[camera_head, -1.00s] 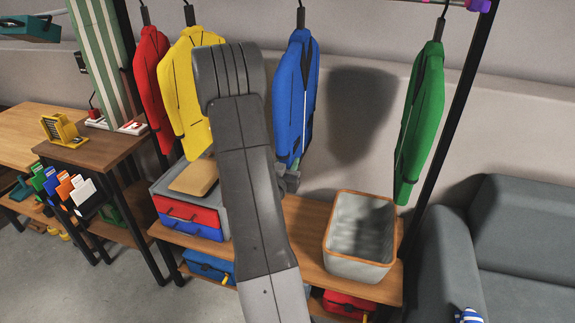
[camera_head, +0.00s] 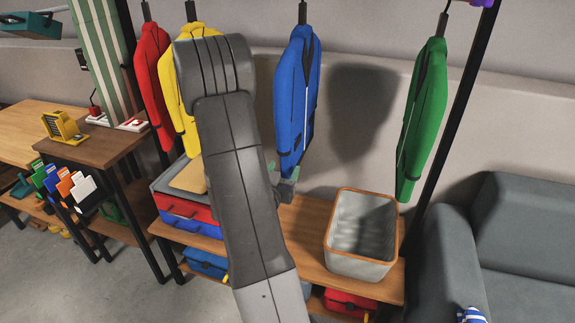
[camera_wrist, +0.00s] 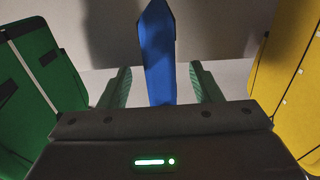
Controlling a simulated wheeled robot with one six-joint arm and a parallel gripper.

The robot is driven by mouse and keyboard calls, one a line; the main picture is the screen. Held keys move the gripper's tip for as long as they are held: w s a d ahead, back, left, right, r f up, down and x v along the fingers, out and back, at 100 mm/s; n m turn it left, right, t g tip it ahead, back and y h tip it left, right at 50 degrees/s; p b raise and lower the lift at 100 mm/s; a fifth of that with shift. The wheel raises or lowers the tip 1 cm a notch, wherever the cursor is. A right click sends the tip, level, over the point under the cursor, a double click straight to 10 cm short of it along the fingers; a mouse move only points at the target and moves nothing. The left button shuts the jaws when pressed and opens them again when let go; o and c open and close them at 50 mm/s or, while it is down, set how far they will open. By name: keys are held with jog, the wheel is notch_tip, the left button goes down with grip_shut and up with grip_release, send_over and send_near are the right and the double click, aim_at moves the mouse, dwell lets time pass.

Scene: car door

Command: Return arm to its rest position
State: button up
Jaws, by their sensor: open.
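My gripper (camera_wrist: 158,88) is open in the wrist view, its two green-padded fingers apart with nothing held between them. The blue jacket (camera_wrist: 158,55) shows beyond the gap between the fingers. In the head view, my arm stands up through the middle of the picture, and its bulk hides most of my gripper. Only a small part of the gripper shows to the right of the arm, just below the blue jacket (camera_head: 297,95). I cannot tell how far the gripper is from the jacket.
Red (camera_head: 150,85), yellow (camera_head: 178,70) and green (camera_head: 422,120) jackets hang on the rack. A grey bin (camera_head: 360,232) stands on the wooden bench (camera_head: 305,225). Red and blue drawers (camera_head: 190,215) sit behind my arm. A grey sofa (camera_head: 520,240) is at right, a side table (camera_head: 95,148) at left.

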jog(key=b+v, duration=0.1)
jog(key=v, duration=0.7)
jog(key=shift+s, duration=0.15)
jog(key=p+x, duration=0.2)
jog(key=x, duration=1.2)
jog(key=shift+s+a+r+p, duration=0.1)
jog(key=shift+r+p, duration=0.2)
jog(key=shift+p, duration=0.4)
jog(key=shift+f, duration=0.15)
